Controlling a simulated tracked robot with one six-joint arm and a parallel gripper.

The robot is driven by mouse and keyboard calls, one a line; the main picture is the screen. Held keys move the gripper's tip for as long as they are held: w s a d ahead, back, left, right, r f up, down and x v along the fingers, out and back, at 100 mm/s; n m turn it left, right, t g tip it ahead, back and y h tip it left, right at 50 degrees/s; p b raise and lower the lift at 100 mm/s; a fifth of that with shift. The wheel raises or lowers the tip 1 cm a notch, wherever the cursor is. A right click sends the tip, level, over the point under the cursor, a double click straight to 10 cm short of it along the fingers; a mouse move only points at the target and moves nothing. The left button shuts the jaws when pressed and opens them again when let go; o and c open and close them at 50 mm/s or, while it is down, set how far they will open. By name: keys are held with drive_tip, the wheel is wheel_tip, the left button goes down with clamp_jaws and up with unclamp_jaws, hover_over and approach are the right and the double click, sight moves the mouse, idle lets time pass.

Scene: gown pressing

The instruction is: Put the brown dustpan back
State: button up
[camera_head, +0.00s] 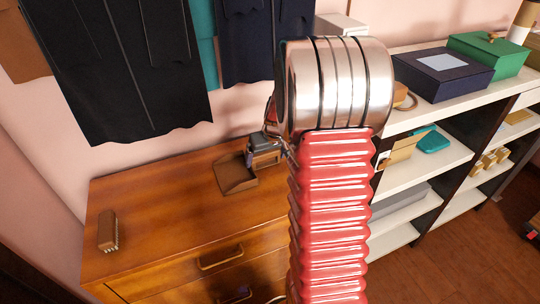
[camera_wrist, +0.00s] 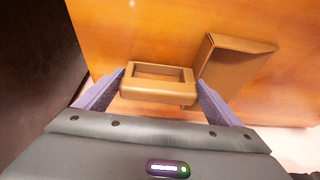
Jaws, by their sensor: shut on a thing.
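The brown dustpan (camera_head: 235,176) is at the wooden dresser top (camera_head: 165,200), near its back right part. I cannot tell whether it rests on the wood or hangs just above it. My gripper (camera_head: 264,156) is at the dustpan's handle end, partly hidden behind my red arm. In the wrist view the loop-shaped handle (camera_wrist: 158,92) sits between the two purple-grey fingers of my gripper (camera_wrist: 160,88), which are shut on it. The dustpan's pan (camera_wrist: 235,66) extends to the right there.
A brown brush (camera_head: 108,231) lies at the dresser's left end. Dark garments (camera_head: 130,70) hang on the wall above. A white shelf unit (camera_head: 430,168) with boxes stands on the right. The dresser top between brush and dustpan is clear.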

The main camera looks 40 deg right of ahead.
drive_tip(key=shift+f, duration=0.1)
drive_tip(key=o, duration=0.9)
drive_tip(key=v, duration=1.2)
drive_tip(key=shift+w, duration=0.1)
